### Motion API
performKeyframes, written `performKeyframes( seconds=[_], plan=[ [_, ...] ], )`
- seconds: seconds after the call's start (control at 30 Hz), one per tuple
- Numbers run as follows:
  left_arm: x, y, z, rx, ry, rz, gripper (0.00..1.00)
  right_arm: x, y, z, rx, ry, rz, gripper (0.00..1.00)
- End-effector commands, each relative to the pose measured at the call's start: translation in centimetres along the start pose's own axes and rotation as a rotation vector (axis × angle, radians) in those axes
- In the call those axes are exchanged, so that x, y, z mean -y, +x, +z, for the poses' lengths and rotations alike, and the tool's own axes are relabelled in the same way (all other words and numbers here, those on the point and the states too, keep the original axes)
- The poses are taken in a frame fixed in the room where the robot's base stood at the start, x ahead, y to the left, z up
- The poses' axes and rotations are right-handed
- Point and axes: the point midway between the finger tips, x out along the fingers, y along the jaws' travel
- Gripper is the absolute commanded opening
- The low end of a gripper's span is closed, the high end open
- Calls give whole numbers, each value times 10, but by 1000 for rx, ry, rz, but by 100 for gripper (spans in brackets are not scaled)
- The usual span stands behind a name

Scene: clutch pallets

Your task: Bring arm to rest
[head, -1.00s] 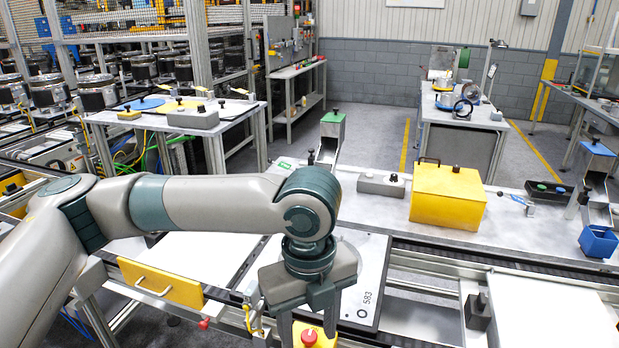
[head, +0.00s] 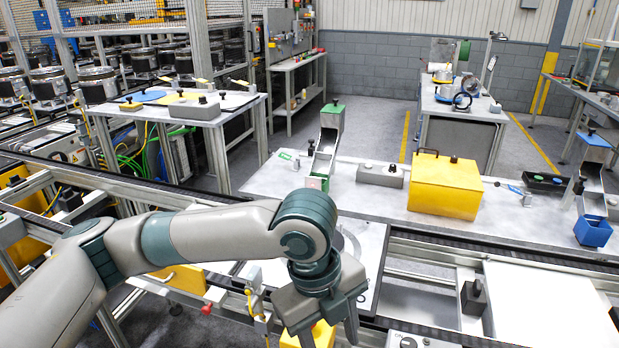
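My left arm comes in from the lower left, and its gripper (head: 329,338) points down at the bottom centre of the head view. Its two fingers are spread apart, with no held object visible between them. A yellow box (head: 322,334) shows behind and between the fingers; its top is mostly hidden. A light pallet plate (head: 371,240) on the conveyor lies behind the wrist and is largely covered by it. My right gripper is not in view.
Beyond the conveyor, a grey table (head: 262,184) holds a yellow lidded box (head: 445,187), a grey button box (head: 379,175), a green-topped chute (head: 328,140) and a blue bin (head: 593,231). A white panel (head: 550,300) lies at lower right. A conveyor rail (head: 500,252) runs across.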

Motion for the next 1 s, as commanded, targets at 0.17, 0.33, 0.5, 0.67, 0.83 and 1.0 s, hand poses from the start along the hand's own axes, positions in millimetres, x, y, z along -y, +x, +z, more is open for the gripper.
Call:
performKeyframes(
  seconds=[0.17,0.33,0.5,0.67,0.83,1.0],
  plan=[
    [10,22,-18,-78,-81,-89,48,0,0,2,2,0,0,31],
    [20,42,-32,-163,-216,-196,48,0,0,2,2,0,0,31],
    [27,58,-38,-244,-383,-292,48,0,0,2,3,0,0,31],
    [27,73,-37,-312,-566,-369,48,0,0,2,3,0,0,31],
    [19,91,-28,-368,-783,-434,48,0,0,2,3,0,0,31],
    [0,114,-14,-400,-1022,-480,48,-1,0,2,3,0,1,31]
  ],
)
